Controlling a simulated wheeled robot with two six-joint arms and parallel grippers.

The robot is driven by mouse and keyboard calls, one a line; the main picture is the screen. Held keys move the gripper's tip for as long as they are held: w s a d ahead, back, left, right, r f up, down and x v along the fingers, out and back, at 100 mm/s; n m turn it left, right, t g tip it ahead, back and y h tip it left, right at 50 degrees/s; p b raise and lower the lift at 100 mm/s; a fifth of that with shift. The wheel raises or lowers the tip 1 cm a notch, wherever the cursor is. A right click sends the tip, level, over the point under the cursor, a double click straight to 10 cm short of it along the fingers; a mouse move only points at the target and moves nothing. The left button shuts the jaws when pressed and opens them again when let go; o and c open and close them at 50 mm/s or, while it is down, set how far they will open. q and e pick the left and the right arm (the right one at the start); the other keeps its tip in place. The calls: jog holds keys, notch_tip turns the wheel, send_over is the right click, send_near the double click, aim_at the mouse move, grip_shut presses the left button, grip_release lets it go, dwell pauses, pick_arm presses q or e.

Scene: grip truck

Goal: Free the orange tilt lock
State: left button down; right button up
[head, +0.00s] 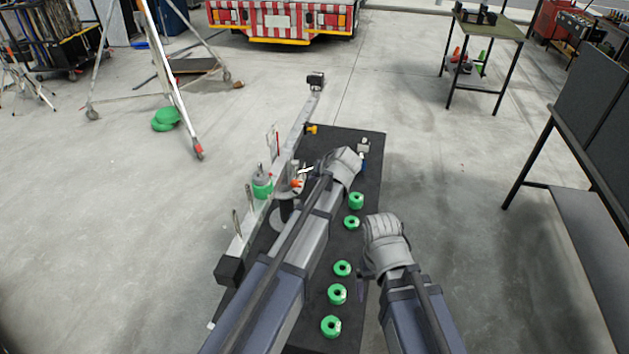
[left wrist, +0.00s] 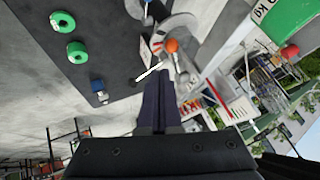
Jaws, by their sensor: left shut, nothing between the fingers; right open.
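The orange tilt lock is a small orange knob (head: 296,184) on the pivot of a long grey beam (head: 300,122). It also shows as a round orange knob in the left wrist view (left wrist: 172,45), just beyond my fingertips. A thin white lever (left wrist: 148,72) lies beside it, close to my fingers. My left gripper (head: 312,172) is shut and empty, to the right of the knob; in the left wrist view its dark fingers (left wrist: 158,90) point toward the knob, with a gap visible. My right gripper (head: 366,278) is open and empty, low at the right edge of the dark platform.
Several green ring weights (head: 342,268) stand on the dark platform (head: 345,140). A grey-and-green weight stack (head: 262,186) is left of the pivot. A dark bench (head: 590,200) stands right; open floor lies between.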

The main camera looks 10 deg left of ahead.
pick_arm(q)
jog(key=a+r+b+x, duration=0.1)
jog(key=b+x, duration=0.4)
jog(key=x, duration=0.5)
jog(key=shift+w+a, duration=0.15)
jog(key=shift+a, duration=0.2)
jog(key=shift+w+f+b, duration=0.2)
jog(key=shift+f+b, duration=0.1)
jog(key=shift+b, duration=0.15)
jog(key=t+b, duration=0.1)
jog(key=b, duration=0.1)
jog(key=w+f+t+b, duration=0.1)
jog(key=b, duration=0.1)
jog(key=shift+w+f+n+t+b, duration=0.25)
jog(key=shift+n+t+b, duration=0.05)
jog(key=shift+b, duration=0.05)
dwell(0.7)
